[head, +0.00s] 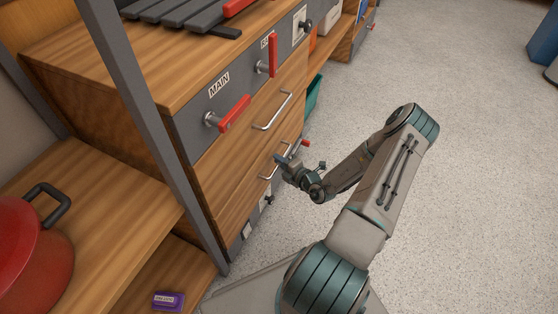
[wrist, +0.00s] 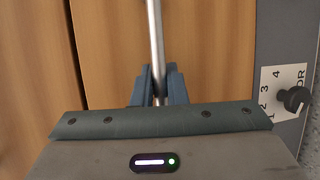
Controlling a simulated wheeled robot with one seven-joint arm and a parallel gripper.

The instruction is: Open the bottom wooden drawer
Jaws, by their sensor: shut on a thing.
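The grey cabinet has two wooden drawers, one above the other, each with a silver bar handle. The bottom wooden drawer (head: 232,203) looks flush with the cabinet front. My gripper (head: 282,160) is at its handle (head: 267,177) and hides part of it. In the wrist view, my gripper (wrist: 159,88) has its two blue-grey fingers shut on the handle bar (wrist: 154,40), one on each side. The drawer's wooden front (wrist: 215,50) lies close behind the bar.
The upper wooden drawer (head: 240,135) has its own handle (head: 272,112). Above it are red levers (head: 234,113) on a grey panel. A numbered dial (wrist: 294,98) sits beside the drawer. A grey post (head: 140,110) stands at left. The floor (head: 480,160) at right is clear.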

